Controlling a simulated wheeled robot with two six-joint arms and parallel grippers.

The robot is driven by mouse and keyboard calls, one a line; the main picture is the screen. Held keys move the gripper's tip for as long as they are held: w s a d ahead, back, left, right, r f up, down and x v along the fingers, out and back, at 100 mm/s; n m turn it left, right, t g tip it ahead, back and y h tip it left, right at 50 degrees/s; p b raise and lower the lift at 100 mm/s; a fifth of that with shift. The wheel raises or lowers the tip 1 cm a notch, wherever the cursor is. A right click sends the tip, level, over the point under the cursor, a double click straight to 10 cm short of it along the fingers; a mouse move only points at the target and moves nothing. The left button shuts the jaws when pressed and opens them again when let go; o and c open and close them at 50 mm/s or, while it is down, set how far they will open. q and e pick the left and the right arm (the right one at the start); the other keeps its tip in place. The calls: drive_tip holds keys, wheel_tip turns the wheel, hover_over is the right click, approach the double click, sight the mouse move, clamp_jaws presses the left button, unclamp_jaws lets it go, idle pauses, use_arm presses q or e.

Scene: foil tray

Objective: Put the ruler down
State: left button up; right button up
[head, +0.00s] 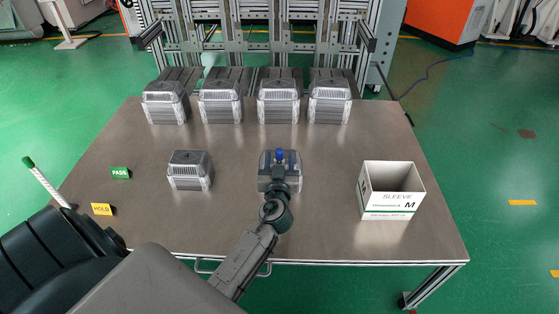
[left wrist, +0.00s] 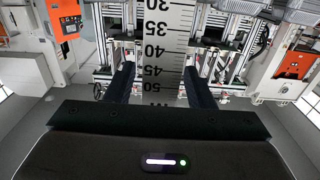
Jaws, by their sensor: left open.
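The ruler (left wrist: 168,40), white with black numbers, rises between the two fingers of my left gripper (left wrist: 160,72) in the left wrist view. The fingers are open, and I cannot tell whether either one touches it. In the head view the ruler (head: 47,184) is a thin pale strip with a green tip by the table's left edge. Its lower end meets my dark arm at the lower left, which hides the left fingers. My right gripper (head: 280,168) is over the front right foil tray (head: 266,183), with something blue at its tip. Its jaws cannot be made out.
Several lidded foil trays (head: 220,103) stand along the table's (head: 130,210) back, and another (head: 190,172) stands front left. A white sleeve box (head: 390,200) is at right. Green PASS (head: 120,173) and yellow HOLD (head: 102,209) labels lie at left. Table space around them is clear.

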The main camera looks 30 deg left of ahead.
use_arm(q)
drive_tip(key=b+v, duration=0.2)
drive_tip(key=v, duration=1)
drive_tip(key=shift+b, duration=0.35)
use_arm(e)
drive_tip(key=w+v, duration=0.2)
drive_tip(key=v, duration=0.7)
drive_tip(key=shift+w+r+t, duration=0.25)
drive_tip(key=shift+r+t, duration=0.1)
drive_tip(key=shift+t, duration=0.05)
drive_tip(key=shift+a, duration=0.15)
use_arm(q)
drive_tip(key=shift+f, duration=0.15)
